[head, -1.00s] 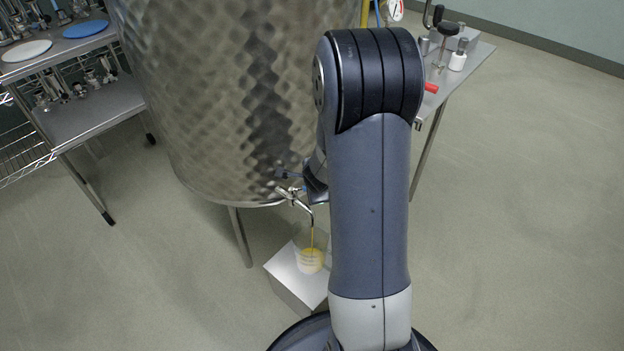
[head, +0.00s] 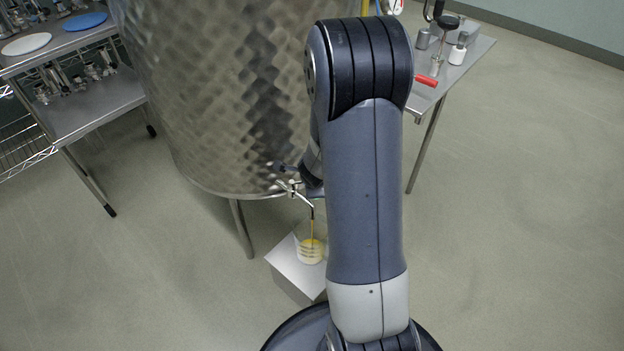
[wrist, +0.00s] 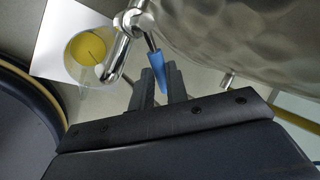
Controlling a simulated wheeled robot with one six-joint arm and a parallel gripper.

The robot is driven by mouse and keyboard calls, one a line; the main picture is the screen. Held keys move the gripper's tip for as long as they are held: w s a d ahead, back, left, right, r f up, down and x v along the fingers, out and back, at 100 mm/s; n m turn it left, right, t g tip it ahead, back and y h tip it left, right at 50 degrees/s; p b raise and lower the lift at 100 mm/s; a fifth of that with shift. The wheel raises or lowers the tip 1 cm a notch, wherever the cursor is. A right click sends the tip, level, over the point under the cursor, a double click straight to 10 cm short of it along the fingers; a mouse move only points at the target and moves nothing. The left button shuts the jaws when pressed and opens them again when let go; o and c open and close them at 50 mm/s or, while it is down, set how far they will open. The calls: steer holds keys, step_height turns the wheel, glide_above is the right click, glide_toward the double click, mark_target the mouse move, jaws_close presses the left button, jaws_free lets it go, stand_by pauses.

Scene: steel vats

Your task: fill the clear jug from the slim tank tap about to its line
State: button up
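The slim tank (head: 215,100) is a dimpled steel vat on legs. Its tap (head: 292,190) has a curved spout low on the front, also in the wrist view (wrist: 125,45). A thin yellow stream runs from the spout into the clear jug (head: 311,250). The jug holds yellow liquid, seen from above in the wrist view (wrist: 85,49). Pale marks show on its wall, but I cannot tell which is the line. My gripper (wrist: 162,84) has its two fingers close on either side of the blue tap handle (wrist: 164,77).
The jug stands on a pale block (head: 290,271) below the spout. A steel rack (head: 95,105) with blue and white plates stands at left. A side table (head: 428,92) with a red-handled item and other fittings stands behind my arm at right. Floor at right is clear.

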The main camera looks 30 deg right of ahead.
steer(key=o, duration=0.5)
steer(key=shift+c, duration=0.2)
steer(key=p+v, duration=0.6)
steer(key=v, duration=0.4)
steer(key=shift+s+r, duration=0.15)
steer(key=shift+r, duration=0.2)
steer(key=shift+f, duration=0.1)
steer(key=b+x, duration=0.6)
steer(key=x, duration=0.4)
steer(key=shift+w+f, duration=0.2)
steer(key=shift+f, duration=0.05)
